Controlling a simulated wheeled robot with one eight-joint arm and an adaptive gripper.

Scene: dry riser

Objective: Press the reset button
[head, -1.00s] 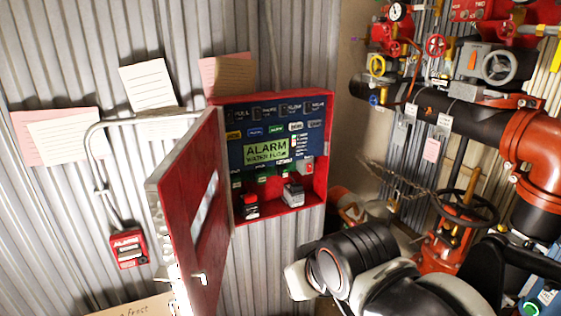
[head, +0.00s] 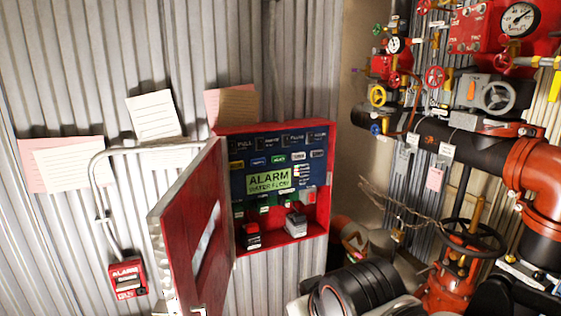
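The open red alarm cabinet (head: 331,180) hangs on the corrugated wall, with its red door (head: 188,240) swung out to the left. Inside, a dark blue panel carries a green display (head: 268,180) reading "ALARM WATER FLOW". Above the display is a row of small coloured buttons, among them a blue one (head: 258,162), a green one (head: 278,160) and a grey one (head: 298,156). Their labels are too small to tell which is the reset button. My arm shows at the bottom right, below and right of the cabinet.
A red pull station (head: 127,279) and a grey conduit (head: 97,185) are on the wall at left. Red and black pipes (head: 480,150), valves and a gauge (head: 520,19) fill the right side. The open door stands out from the wall. Space before the panel looks clear.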

